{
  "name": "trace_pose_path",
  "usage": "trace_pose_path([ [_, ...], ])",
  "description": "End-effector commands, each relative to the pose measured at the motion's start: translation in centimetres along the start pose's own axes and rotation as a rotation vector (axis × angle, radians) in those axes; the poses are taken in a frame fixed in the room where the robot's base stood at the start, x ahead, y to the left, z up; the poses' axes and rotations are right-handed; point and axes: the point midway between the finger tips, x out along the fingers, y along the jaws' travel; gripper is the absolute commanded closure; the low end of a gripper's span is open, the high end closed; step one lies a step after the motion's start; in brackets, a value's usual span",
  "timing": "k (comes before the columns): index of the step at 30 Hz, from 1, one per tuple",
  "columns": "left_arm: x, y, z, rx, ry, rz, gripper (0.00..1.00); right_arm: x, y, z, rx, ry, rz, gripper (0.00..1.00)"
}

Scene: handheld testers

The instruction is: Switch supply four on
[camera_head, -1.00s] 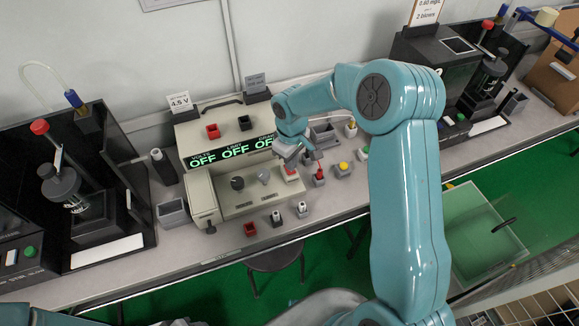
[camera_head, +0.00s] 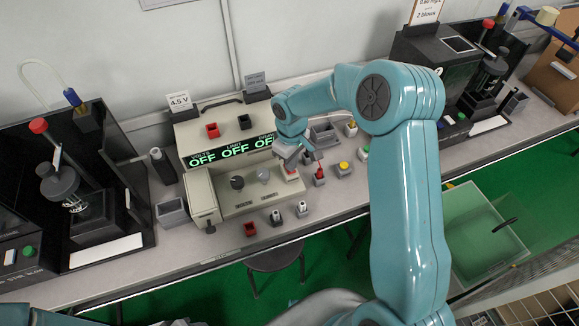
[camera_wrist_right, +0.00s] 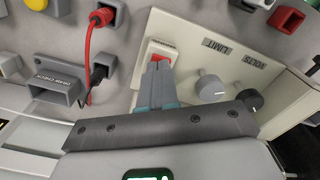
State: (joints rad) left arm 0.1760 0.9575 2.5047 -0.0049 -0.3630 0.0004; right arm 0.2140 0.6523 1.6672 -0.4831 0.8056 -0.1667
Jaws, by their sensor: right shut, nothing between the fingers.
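The bench supply (camera_head: 225,165) is a beige box with a front display reading OFF in all three fields and a card marked 4.5 V on top. A red rocker switch (camera_wrist_right: 159,56) sits in a pale frame on its front panel, at the panel's right end in the head view. My right gripper (camera_wrist_right: 157,70) is shut and empty, its fingertips right at the red switch and covering part of it. I cannot tell whether they touch it. In the head view my right gripper (camera_head: 289,160) hides much of the switch. My left gripper is out of view.
A grey knob (camera_wrist_right: 210,86) and a black knob (camera_wrist_right: 250,99) stand beside the switch. A red plug with its cable (camera_wrist_right: 102,17) and a grey socket block (camera_wrist_right: 56,90) are on the other side. Small blocks, including a red one (camera_head: 250,229), stand on the bench front.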

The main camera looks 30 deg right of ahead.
Motion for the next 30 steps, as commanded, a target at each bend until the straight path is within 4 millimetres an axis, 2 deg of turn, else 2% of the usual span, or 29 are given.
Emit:
trace_pose_path([
  [23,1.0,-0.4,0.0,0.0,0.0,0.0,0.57,1.3,0.0,0.0,0.0,0.0,0.0,1.0],
  [30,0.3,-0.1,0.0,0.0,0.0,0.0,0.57,0.3,0.0,0.0,0.0,0.001,0.001,1.0],
])
